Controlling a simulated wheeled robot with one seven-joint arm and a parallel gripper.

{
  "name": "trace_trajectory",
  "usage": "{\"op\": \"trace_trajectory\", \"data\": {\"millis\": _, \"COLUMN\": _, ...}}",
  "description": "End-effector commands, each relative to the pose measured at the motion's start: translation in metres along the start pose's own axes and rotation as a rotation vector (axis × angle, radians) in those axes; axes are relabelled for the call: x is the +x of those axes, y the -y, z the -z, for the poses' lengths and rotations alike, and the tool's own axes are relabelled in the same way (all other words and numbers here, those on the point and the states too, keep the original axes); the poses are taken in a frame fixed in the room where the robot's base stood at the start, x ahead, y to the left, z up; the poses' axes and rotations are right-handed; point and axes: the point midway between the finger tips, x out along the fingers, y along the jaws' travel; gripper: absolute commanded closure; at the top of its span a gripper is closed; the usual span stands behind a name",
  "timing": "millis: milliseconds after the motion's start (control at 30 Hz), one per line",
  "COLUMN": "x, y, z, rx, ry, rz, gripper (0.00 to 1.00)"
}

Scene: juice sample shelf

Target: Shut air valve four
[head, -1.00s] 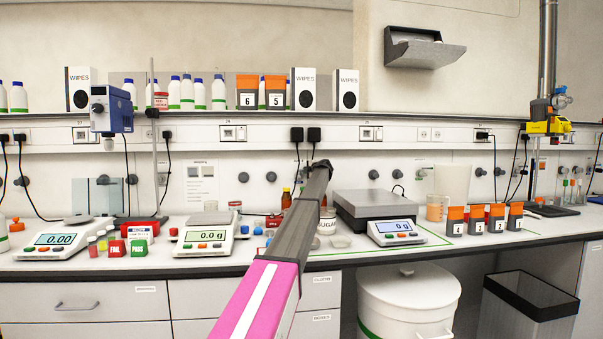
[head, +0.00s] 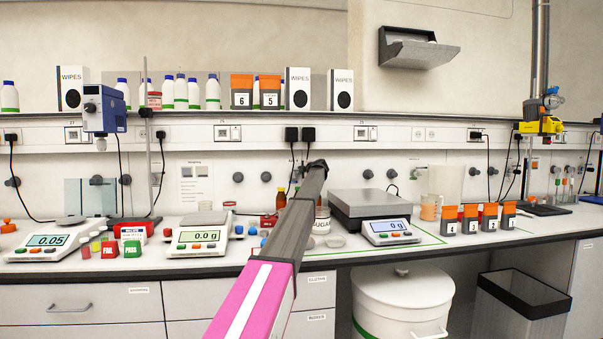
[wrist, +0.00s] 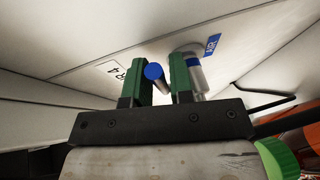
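In the wrist view, a label ending in "R 4" (wrist: 118,70) is on the pale panel, its start cut off or hidden. A blue round-ended handle (wrist: 153,72) points toward the camera beside it. My gripper (wrist: 162,68) has two green fingers standing apart, one on each side of this handle; I cannot tell whether either touches it. A grey fitting with a blue ring (wrist: 196,75) and a blue tag (wrist: 212,45) is just right of the right finger, partly hidden by it. In the head view my arm hides the gripper and the valve.
A green cap (wrist: 273,156) and a blurred orange thing are at lower right in the wrist view. In the head view, balances (head: 200,236) and a grey scale (head: 368,207) stand on the bench either side of my arm. The shelf above holds bottles and boxes.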

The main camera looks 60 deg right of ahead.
Motion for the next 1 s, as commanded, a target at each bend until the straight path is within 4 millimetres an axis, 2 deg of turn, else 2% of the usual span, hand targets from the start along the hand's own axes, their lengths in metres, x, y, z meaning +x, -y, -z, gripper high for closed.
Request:
{"op": "trace_trajectory", "data": {"millis": 267, "x": -0.026, "y": 0.000, "z": 0.002, "rx": 0.000, "ry": 0.000, "rz": -0.001, "gripper": 0.79}}
{"op": "trace_trajectory", "data": {"millis": 500, "x": -0.071, "y": 0.001, "z": 0.002, "rx": 0.000, "ry": 0.000, "rz": 0.000, "gripper": 0.79}}
{"op": "trace_trajectory", "data": {"millis": 700, "x": -0.101, "y": 0.002, "z": 0.001, "rx": 0.000, "ry": 0.000, "rz": 0.000, "gripper": 0.79}}
{"op": "trace_trajectory", "data": {"millis": 1000, "x": -0.107, "y": 0.001, "z": 0.000, "rx": 0.000, "ry": -0.002, "rz": 0.001, "gripper": 0.79}}
